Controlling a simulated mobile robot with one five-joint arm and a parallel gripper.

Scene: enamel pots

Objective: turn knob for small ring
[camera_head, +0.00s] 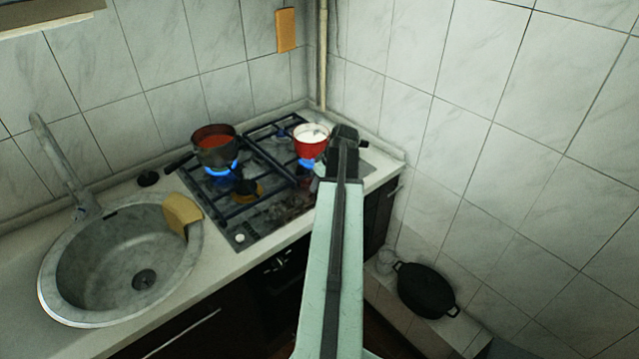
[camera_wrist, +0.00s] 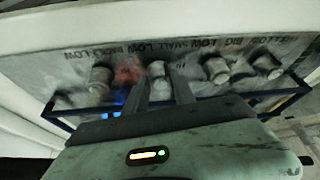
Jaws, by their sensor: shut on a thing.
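In the wrist view a row of several pale knobs runs along the stove's front panel (camera_wrist: 200,52), with upside-down lettering that includes "SMALL" and "LOW". My gripper (camera_wrist: 160,84) has its two fingers on either side of one middle knob (camera_wrist: 157,69), close to the "SMALL" lettering, and is shut on it. Which way the knob is turned is unclear. In the head view the stove (camera_head: 262,205) has blue flames under a dark pan and a red pot. My arm hides the gripped knob there.
The dark pan (camera_head: 214,153) holds something orange-red; the red pot (camera_head: 309,147) holds something white. A black lidded pot (camera_head: 425,288) stands low at right. Tiled walls close off the back and right.

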